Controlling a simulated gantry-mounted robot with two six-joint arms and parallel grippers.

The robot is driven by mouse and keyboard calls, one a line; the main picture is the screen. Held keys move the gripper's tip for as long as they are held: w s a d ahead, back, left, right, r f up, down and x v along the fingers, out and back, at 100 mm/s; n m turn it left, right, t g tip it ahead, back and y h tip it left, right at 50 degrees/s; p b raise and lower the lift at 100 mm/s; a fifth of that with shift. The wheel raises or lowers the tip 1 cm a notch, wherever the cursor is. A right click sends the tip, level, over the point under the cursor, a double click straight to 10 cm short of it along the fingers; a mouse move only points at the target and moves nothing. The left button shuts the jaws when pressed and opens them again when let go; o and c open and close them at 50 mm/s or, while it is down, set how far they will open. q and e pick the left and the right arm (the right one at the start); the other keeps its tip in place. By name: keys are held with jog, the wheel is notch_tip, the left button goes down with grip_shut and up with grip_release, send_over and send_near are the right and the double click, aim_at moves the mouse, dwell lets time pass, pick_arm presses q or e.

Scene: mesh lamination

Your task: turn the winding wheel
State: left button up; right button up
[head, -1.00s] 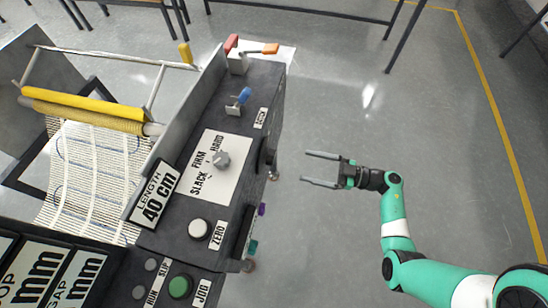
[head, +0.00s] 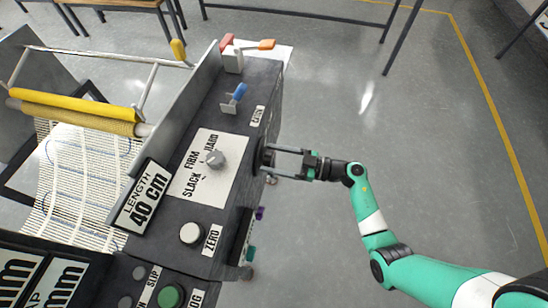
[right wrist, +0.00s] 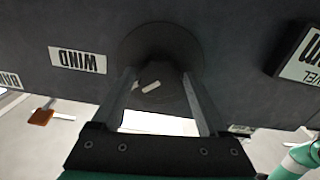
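The winding wheel (head: 260,153) is a dark round disc on the right side wall of the dark machine. In the right wrist view the wheel (right wrist: 150,38) has a dark central hub (right wrist: 160,82) with a small pale mark, beside a label reading WIND (right wrist: 77,60). My right gripper (head: 272,160) is at the wheel, its fingers apart. In the right wrist view the fingers (right wrist: 159,80) lie on either side of the hub; I cannot tell whether they touch it. My left gripper is not in view.
The machine top carries a grey knob (head: 215,159), a white button (head: 192,233), a green button (head: 171,296) and a blue lever (head: 237,93). A yellow roller (head: 75,105) with mesh is at the left. The floor (head: 430,150) to the right is clear.

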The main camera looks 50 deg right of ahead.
jog(key=c, duration=1.1)
jog(key=shift+o, duration=0.2)
jog(key=shift+r+n+p, duration=0.1)
jog(key=shift+n+p, duration=1.5)
jog(key=shift+n, duration=0.5)
jog(key=shift+n+p, duration=0.35)
jog(key=shift+n, duration=2.35)
jog(key=o, duration=1.4)
